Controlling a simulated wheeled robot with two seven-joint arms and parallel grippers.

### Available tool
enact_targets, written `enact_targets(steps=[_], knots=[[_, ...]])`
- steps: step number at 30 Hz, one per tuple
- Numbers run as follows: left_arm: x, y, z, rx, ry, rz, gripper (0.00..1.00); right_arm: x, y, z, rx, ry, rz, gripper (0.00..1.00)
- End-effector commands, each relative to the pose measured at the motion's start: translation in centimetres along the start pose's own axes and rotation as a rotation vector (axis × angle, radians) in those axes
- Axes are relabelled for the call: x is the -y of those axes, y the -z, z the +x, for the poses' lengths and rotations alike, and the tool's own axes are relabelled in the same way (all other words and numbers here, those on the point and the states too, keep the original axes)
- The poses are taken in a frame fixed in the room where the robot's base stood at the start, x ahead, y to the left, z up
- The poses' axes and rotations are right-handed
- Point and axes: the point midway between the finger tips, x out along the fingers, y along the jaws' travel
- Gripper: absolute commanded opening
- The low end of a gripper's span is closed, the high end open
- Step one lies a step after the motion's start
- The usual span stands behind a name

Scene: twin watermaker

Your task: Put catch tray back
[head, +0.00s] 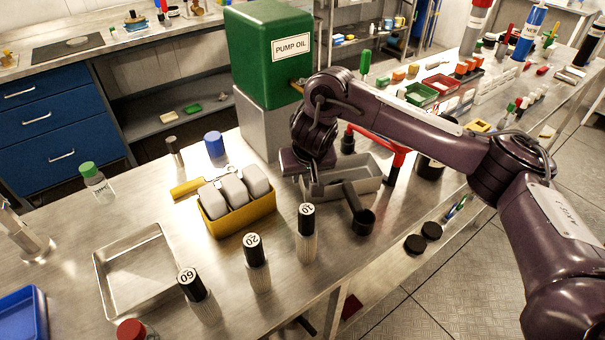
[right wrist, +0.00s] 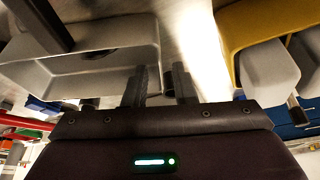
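The grey catch tray (head: 368,181) sits on the steel bench in front of the green pump oil tank (head: 262,62). A black scoop-like part (head: 360,218) overlaps its near side in the head view. My right gripper (head: 314,188) points down at the tray's left end. In the right wrist view its two fingers (right wrist: 160,86) are apart, one on each side of the pale tray's end wall (right wrist: 150,40). Whether they touch the wall cannot be told. My left gripper is not in view.
A yellow bin (head: 243,222) with grey blocks stands close left of the gripper. Black-capped bottles (head: 257,262) numbered 60, 20 and 10 stand in front. A shallow metal tray (head: 105,283) lies at left. A red handle (head: 385,145) rises behind the catch tray.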

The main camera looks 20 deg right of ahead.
Motion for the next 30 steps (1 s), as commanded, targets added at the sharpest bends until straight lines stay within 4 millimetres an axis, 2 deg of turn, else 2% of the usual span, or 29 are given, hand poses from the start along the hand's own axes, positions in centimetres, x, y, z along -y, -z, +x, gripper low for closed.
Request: enact_targets(steps=[1, 3, 10, 15, 30], knots=[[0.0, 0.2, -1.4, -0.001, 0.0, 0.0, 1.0, -0.1, 0.4, -2.0, -0.005, -0.002, -0.004, 0.24], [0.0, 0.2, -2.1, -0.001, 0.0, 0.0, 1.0, -0.1, 0.4, -3.5, -0.005, -0.003, -0.004, 0.24], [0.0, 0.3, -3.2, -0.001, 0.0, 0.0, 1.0, -0.1, 0.2, -6.9, -0.002, -0.001, -0.002, 0.24], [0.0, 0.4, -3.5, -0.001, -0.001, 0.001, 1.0, 0.0, 0.0, -7.7, 0.001, -0.001, -0.001, 0.24], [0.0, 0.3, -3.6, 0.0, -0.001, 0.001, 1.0, 0.0, 0.0, -7.9, 0.002, -0.001, 0.0, 0.24]])
